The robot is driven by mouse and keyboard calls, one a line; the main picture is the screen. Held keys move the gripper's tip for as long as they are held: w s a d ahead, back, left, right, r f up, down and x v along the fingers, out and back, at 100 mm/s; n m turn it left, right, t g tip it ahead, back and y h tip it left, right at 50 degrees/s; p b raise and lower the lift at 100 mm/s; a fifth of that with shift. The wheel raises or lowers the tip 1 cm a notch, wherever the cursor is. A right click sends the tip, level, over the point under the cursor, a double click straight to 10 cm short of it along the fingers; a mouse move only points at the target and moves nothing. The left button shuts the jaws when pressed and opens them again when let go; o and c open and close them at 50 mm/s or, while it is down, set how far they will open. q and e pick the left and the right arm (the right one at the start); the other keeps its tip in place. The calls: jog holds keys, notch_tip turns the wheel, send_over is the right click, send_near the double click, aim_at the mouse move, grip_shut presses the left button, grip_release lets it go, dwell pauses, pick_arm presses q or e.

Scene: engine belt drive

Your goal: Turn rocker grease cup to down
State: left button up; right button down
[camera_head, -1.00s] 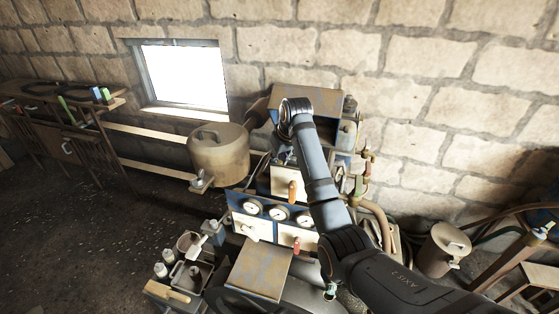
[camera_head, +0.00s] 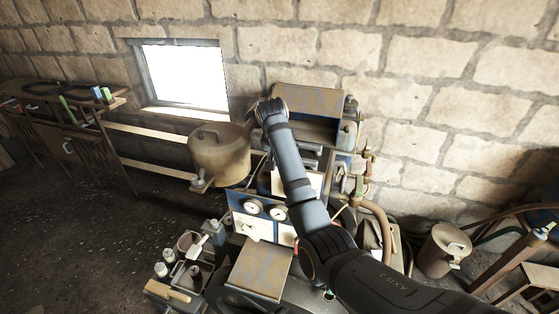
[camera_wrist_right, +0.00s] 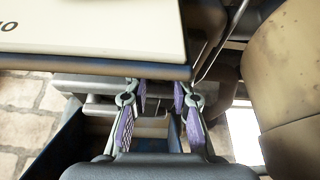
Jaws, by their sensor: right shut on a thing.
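My right arm reaches up from the lower right in the head view, its wrist (camera_head: 268,112) in front of the upper part of the engine. The gripper itself is hidden there. In the right wrist view my right gripper (camera_wrist_right: 158,98) has its purple-padded fingers a little apart, shut on a small part at a grey metal bar (camera_wrist_right: 90,88). The held part is mostly hidden, and I cannot make out its shape or which way it points. I cannot clearly pick out the rocker grease cup. My left gripper is not in view.
A cream panel (camera_wrist_right: 90,28) is close above the fingers in the wrist view. A tan tank (camera_head: 218,158) stands left of the engine and an open rusty box (camera_head: 312,100) sits on top. Gauges (camera_head: 253,207) and pipes (camera_head: 375,210) lie around my arm.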

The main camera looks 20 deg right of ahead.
jog(key=m+g+h, duration=0.1)
jog(key=m, duration=0.3)
jog(key=shift+a, duration=0.1)
jog(key=shift+w+m+g+h, duration=0.1)
jog(key=shift+m+g+h, duration=0.45)
jog(key=shift+m, duration=1.25)
jog(key=c, duration=1.1)
grip_release()
jog(key=shift+c, duration=0.2)
jog(key=v, duration=0.7)
jog(key=shift+r, duration=0.25)
